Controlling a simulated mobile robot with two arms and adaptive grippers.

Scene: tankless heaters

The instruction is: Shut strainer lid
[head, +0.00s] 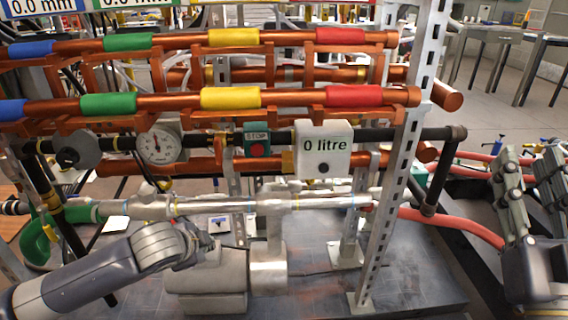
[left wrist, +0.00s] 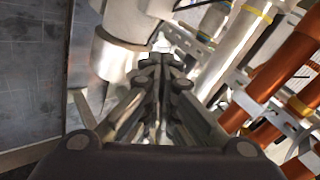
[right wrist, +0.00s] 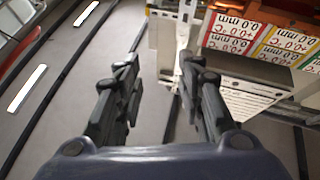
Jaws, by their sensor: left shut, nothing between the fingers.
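A silver pipe run (head: 190,206) crosses the stand, with a thick upright metal body (head: 272,225) on it that looks like the strainer. A wider round collar (head: 268,277) is at its lower end. I cannot make out which part is the lid, or whether it is open. My left gripper (head: 197,240) is left of this body and below the pipe, its fingers partly hidden. In the left wrist view its fingers (left wrist: 155,75) are together and empty, beside a pale cylinder (left wrist: 118,55). My right gripper (head: 528,165) is open and empty at the far right.
Copper pipes with coloured bands (head: 230,98) run above. A dial gauge (head: 158,145) and a white "0 litre" box (head: 322,148) hang over the silver pipe. A slotted upright (head: 396,190) and red hose (head: 460,228) are to the right. The dark base plate (head: 420,285) has bare room.

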